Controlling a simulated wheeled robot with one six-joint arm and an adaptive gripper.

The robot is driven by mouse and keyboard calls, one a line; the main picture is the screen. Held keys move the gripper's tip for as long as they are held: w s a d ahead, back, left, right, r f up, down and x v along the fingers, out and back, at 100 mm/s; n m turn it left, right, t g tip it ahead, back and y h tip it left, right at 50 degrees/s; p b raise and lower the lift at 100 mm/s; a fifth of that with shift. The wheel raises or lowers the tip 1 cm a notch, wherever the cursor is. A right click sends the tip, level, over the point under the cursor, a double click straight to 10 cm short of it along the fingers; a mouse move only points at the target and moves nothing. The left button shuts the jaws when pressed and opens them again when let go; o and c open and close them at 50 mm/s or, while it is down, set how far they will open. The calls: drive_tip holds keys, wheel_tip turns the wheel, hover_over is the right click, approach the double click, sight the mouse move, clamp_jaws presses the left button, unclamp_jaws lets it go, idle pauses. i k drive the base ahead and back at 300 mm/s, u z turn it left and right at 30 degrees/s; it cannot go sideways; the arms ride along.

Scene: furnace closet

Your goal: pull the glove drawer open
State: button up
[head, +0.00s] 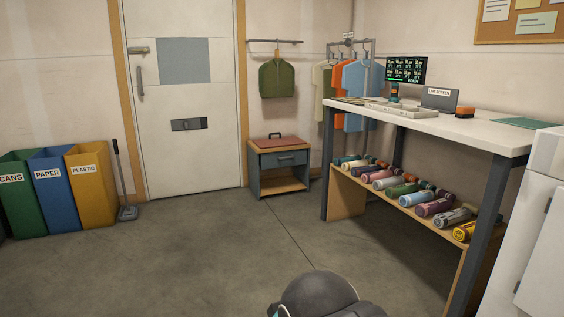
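A small low cabinet (254,168) stands against the back wall, right of the door. It has one grey drawer (283,160) with a dark bar handle (286,157) on its front, above an open wooden shelf. The drawer front looks flush with the cabinet, so the drawer appears shut. No label can be read on it, so I cannot confirm from writing that it is the glove drawer. A flat reddish case lies on top of the cabinet. A dark rounded part of my arm shows at the bottom edge. My gripper's fingers are not in view.
Bare floor (220,240) lies between me and the cabinet. A white-topped workbench (480,133) with a low shelf of coloured rolls stands at right, beside a white unit (530,230). Sorting bins (92,195) and a long-handled scoop (127,212) stand at left.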

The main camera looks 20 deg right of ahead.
sight(270, 160)
drive_tip(key=u, duration=0.3)
drive_tip(key=i, duration=2.6)
drive_tip(key=z, duration=0.25)
drive_tip(key=i, duration=1.8)
drive_tip(key=z, duration=1.7)
drive_tip(key=i, duration=1.25)
drive_tip(key=z, duration=0.8)
